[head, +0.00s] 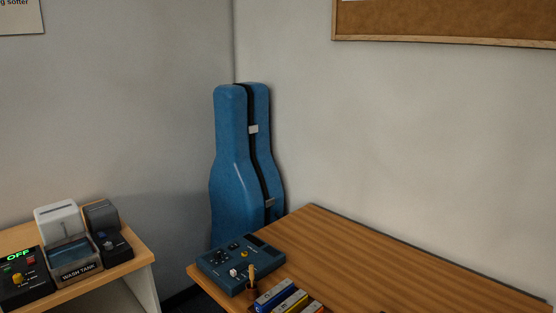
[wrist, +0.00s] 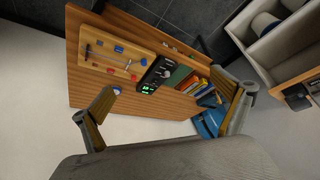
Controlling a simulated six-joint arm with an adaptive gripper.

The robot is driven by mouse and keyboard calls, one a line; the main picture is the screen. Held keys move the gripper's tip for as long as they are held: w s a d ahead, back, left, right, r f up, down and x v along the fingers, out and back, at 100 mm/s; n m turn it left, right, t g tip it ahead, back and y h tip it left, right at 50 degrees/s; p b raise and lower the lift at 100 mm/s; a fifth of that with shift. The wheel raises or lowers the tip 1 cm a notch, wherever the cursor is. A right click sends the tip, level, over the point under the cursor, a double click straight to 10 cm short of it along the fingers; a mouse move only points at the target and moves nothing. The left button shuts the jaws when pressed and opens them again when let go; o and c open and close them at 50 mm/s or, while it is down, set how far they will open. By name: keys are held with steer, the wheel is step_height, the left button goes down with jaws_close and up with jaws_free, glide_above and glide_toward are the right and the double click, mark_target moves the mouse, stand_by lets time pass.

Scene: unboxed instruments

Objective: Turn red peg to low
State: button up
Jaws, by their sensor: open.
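A light wooden board (wrist: 103,52) lies on the wooden table in the wrist view, with several small blue and red pieces on it. A small red piece (wrist: 134,77) sits near its lower right edge, and another red spot shows a little above it. They are too small to tell which is the red peg or how it is turned. My gripper (wrist: 163,84) is open and empty, its two fingers spread wide above the table and apart from the board. The head view shows neither the board nor my gripper.
A black device (wrist: 157,75) with green digits stands right of the board. Coloured boxes (wrist: 190,84) and a blue panel device (wrist: 208,122) lie farther right. In the head view, a blue instrument case (head: 232,170) stands in the corner, and a wash tank (head: 75,260) is at left.

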steer(key=shift+a+r, duration=0.3)
steer(key=shift+a, duration=0.15)
